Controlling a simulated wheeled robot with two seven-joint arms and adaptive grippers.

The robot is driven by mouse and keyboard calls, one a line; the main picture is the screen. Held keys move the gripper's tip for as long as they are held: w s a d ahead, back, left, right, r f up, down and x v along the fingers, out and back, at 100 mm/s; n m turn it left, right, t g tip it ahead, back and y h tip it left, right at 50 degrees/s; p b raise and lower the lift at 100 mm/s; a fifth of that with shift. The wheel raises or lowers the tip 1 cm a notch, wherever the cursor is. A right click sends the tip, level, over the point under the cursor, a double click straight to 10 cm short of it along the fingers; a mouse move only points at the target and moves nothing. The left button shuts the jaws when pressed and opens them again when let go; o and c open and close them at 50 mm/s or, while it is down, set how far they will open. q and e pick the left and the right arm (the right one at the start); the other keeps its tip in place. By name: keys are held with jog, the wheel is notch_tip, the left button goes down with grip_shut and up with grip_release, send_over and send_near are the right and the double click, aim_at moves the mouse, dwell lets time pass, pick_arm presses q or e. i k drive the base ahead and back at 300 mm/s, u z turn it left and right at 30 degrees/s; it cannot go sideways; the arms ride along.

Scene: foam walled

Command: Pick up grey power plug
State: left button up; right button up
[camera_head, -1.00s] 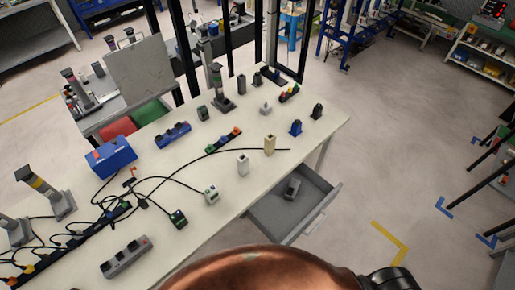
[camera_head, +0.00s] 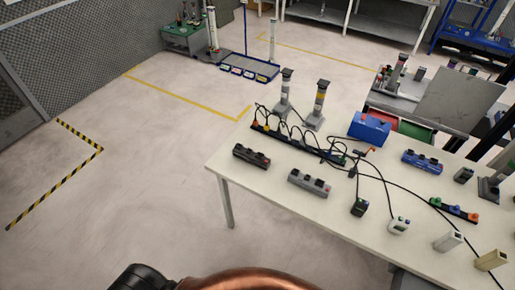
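A grey power block (camera_head: 309,183) with dark and red parts on top lies near the front edge of the white table (camera_head: 265,192), left of centre. A similar dark block (camera_head: 251,156) lies to its left. I cannot tell which of these, if any, is the grey power plug. Neither of my grippers is in view.
A black power strip (camera_head: 297,142) with plugs and cables lies across the table, with a blue box (camera_head: 369,128) behind. A white block (camera_head: 448,241) and a beige block (camera_head: 490,260) stand at lower right. Open floor (camera_head: 110,185) lies left.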

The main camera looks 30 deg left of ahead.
aim_at(301, 143)
jog(key=u, duration=0.5)
jog(key=i, duration=1.15)
jog(key=z, duration=0.1)
